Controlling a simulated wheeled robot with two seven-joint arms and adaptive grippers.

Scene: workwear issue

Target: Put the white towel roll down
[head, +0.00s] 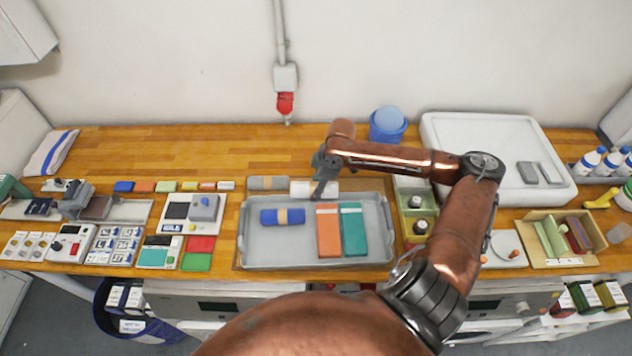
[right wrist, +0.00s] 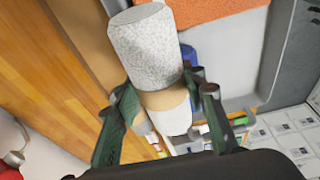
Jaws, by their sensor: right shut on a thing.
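The white towel roll (head: 300,188), speckled with a tan band, lies crosswise in my right gripper (head: 321,190) at the far edge of the grey tray (head: 375,263). In the right wrist view the roll (right wrist: 147,48) sits between the two fingers of the gripper (right wrist: 165,97), which are shut around it near the band. I cannot tell whether the roll touches the tray or hangs just above it. A grey roll with a tan band (head: 262,183) lies just left of it. My left gripper is not in view.
The tray holds a blue roll (head: 270,217), an orange towel (head: 328,232) and a teal towel (head: 353,232). Green bins (head: 416,206) stand to its right, scales and colour cards (head: 200,243) to its left. Bare wooden counter (head: 200,150) runs behind the tray.

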